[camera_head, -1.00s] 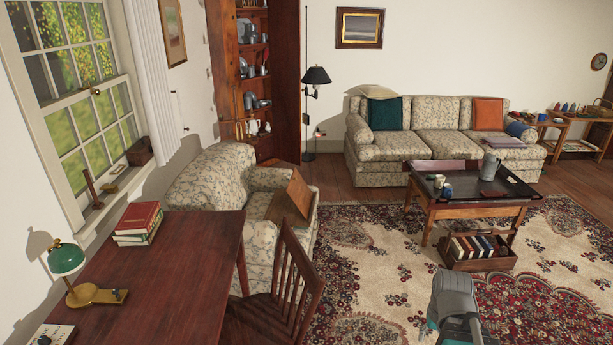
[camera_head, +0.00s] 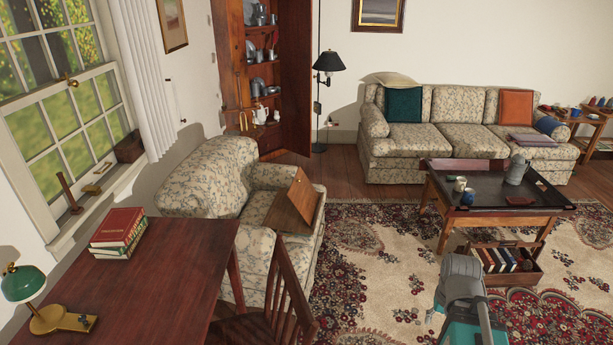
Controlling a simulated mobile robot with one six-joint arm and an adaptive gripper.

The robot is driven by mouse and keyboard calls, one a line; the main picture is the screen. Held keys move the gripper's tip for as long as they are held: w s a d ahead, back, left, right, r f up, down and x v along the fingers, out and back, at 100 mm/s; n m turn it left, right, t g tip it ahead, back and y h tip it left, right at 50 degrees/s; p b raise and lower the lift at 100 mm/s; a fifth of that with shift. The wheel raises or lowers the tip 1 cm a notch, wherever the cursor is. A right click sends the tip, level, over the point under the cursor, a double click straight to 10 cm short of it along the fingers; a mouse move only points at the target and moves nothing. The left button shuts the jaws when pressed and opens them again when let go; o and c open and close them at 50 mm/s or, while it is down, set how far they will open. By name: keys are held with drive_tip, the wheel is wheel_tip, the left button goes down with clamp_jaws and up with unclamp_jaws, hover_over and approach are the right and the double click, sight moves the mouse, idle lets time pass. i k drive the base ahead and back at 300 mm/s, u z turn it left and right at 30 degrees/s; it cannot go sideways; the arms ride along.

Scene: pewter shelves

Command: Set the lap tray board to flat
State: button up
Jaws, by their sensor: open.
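The lap tray board (camera_head: 295,203) is a brown wooden board on the seat of the floral armchair (camera_head: 212,172). It stands tilted, with its upper edge raised and its lower edge toward the front of the seat. A second wooden surface shows beside it at the right, so it looks like a propped panel; its hinge or support is not clear. Part of my own arm, grey and teal, shows at the bottom right, well apart from the board. My gripper's fingers do not show.
A dark desk (camera_head: 165,275) with books (camera_head: 118,230) and a green lamp (camera_head: 24,284) stands at the lower left. A wooden chair (camera_head: 285,300) stands between desk and armchair. A tray-topped table (camera_head: 490,220) stands right. Patterned rug (camera_head: 375,255) lies open between.

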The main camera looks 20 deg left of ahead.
sight(304, 195)
drive_tip(key=i, duration=1.45)
drive_tip(key=u, duration=0.6)
